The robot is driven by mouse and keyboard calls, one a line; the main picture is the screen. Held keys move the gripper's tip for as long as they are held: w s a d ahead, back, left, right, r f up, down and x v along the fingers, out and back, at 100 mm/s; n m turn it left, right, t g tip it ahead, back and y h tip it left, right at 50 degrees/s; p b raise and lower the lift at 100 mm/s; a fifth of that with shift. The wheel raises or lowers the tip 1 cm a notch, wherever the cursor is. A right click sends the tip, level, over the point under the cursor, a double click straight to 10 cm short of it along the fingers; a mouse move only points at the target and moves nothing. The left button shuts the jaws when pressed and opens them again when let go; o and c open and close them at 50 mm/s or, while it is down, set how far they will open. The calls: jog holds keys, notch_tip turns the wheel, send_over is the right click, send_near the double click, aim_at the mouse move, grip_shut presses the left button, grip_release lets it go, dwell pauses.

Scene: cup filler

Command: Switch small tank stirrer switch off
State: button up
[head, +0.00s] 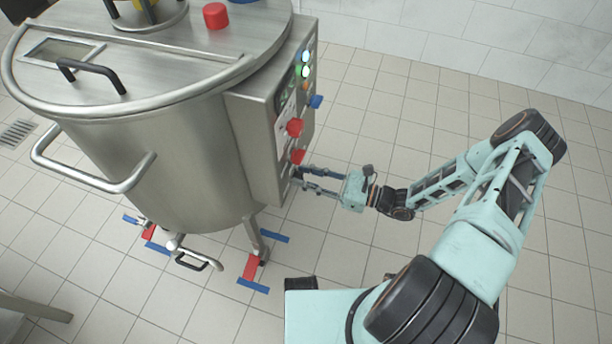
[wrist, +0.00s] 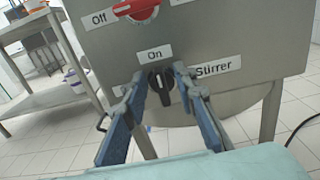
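The stirrer switch (wrist: 161,86) is a black knob low on the steel control panel, in the middle of the wrist view. An "On" label (wrist: 155,54) is above it and a "Stirrer" label (wrist: 214,68) to its right. The knob stands roughly upright, with its pale mark toward "On". My gripper (wrist: 161,76) has its two blue fingers on either side of the knob, with small gaps seeming to show; contact is hard to judge. In the head view my gripper (head: 298,178) reaches the lower panel edge, and the black knob is not clearly visible there.
A red knob (wrist: 136,8) with an "Off" label sits above the stirrer switch. The large steel tank (head: 160,150) carries the control panel (head: 262,125), which has red knobs, a blue knob (head: 316,102) and lit lamps. The tiled floor (head: 370,110) to the right is clear.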

jog(key=shift+c, duration=0.2)
grip_shut()
jog(key=shift+n, duration=0.4)
jog(key=n, duration=0.3)
jog(key=shift+s, duration=0.15)
jog(key=n, duration=0.3)
jog(key=shift+s+f+n, duration=0.15)
jog(key=shift+s+n, duration=0.05)
jog(key=shift+n, duration=0.1)
jog(key=n, duration=0.5)
jog(key=shift+s+a+f, duration=0.1)
jog(key=shift+s+f, duration=0.05)
jog(key=shift+f, duration=0.05)
jog(key=n, duration=0.5)
jog(key=shift+f, duration=0.25)
jog(key=shift+n, duration=0.4)
